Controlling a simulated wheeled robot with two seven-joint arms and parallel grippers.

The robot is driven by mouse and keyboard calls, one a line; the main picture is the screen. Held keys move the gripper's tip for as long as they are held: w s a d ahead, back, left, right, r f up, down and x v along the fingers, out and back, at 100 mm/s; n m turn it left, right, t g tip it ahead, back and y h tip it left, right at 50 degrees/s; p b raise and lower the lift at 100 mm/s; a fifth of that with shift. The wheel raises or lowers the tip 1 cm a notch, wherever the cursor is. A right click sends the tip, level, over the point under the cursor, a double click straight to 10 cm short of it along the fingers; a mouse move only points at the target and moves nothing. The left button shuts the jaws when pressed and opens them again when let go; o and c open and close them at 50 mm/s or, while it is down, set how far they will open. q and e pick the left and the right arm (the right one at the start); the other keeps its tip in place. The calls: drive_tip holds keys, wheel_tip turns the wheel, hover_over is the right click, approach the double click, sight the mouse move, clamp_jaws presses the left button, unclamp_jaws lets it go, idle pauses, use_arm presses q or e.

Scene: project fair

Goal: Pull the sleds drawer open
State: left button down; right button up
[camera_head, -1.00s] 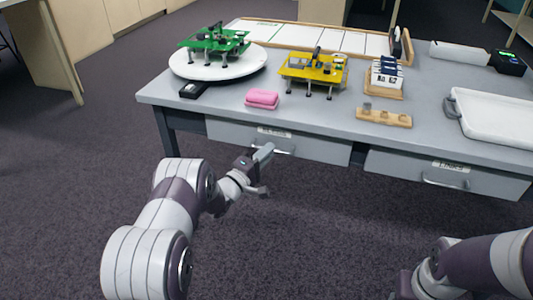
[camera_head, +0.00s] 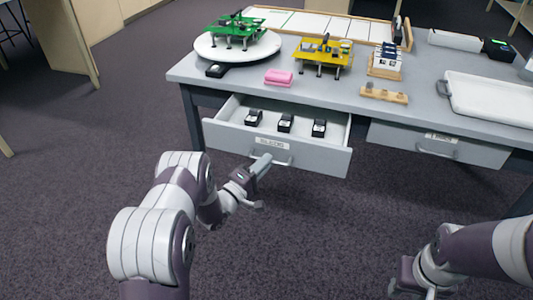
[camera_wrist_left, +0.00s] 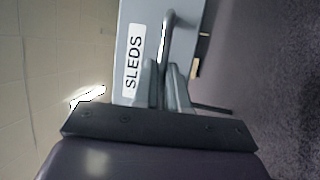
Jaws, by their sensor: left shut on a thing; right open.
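The sleds drawer (camera_head: 315,158) stands pulled out from under the grey table, on the left. Several small black devices with white labels sit inside it. Its front has a white label, which reads SLEDS in the left wrist view (camera_wrist_left: 133,62), and a metal bar handle (camera_wrist_left: 168,40). My left gripper (camera_head: 263,163) is at the handle in the head view. In the left wrist view its fingers (camera_wrist_left: 163,85) are shut around the lower part of the handle. My right gripper (camera_head: 402,285) is low at the right, away from the table; its fingertips are hardly visible.
A second drawer (camera_head: 440,145) to the right is closed. On the table (camera_head: 340,92) stand a green board on a white turntable (camera_head: 237,47), a yellow board (camera_head: 322,54), a pink block (camera_head: 278,77), a wooden rack and a white tray (camera_head: 490,98). The floor in front is clear.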

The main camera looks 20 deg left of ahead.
use_arm(q)
drive_tip(key=shift+s+a+p, duration=0.1)
drive_tip(key=shift+s+p, duration=0.75)
drive_tip(key=shift+s, duration=1.65)
drive_tip(key=c, duration=1.2)
unclamp_jaws()
drive_tip(key=p+v, duration=0.2)
drive_tip(key=v, duration=1)
drive_tip(key=shift+s+a, duration=0.2)
drive_tip(key=shift+s, duration=0.15)
